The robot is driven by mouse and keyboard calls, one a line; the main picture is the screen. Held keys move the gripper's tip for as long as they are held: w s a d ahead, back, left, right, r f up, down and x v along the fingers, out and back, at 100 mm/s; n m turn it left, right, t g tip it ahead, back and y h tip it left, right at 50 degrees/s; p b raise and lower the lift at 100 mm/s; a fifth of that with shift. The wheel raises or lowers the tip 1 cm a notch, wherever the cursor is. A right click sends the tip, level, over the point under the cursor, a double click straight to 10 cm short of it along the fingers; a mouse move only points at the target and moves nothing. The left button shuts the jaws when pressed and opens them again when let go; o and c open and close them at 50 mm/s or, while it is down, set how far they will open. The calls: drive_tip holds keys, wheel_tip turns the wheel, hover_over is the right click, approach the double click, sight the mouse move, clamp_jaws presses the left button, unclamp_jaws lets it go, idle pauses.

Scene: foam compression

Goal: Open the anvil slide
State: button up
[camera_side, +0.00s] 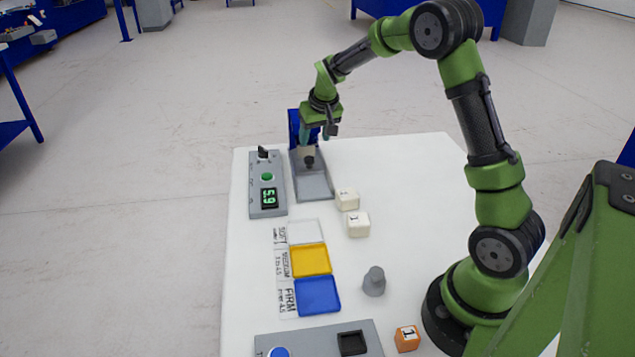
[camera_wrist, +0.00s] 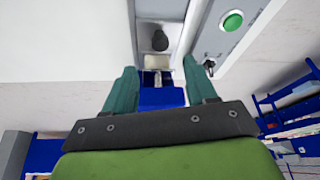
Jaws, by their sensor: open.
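The press (camera_side: 313,187) is a grey channel-shaped base with a blue upright (camera_side: 293,125) at its far end, on the far left part of the white table. A dark round knob (camera_side: 309,162), apparently the anvil slide's handle, stands in the channel; it also shows in the wrist view (camera_wrist: 160,40). A pale block (camera_wrist: 158,62) lies between the knob and the blue body (camera_wrist: 160,97). My gripper (camera_side: 315,138) is open above the far end of the press. In the wrist view its teal fingers (camera_wrist: 159,72) straddle the blue body and pale block, apart from the knob.
A grey panel (camera_side: 268,208) with a green button (camera_side: 267,177), black switch and lit display stands left of the press. White, yellow (camera_side: 311,260) and blue trays, a grey cylinder (camera_side: 374,282) and an orange cube (camera_side: 407,338) are nearer.

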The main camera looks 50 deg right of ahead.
sight(310, 159)
drive_tip(key=x, duration=1)
drive_tip(key=shift+r, duration=0.1)
clamp_jaws()
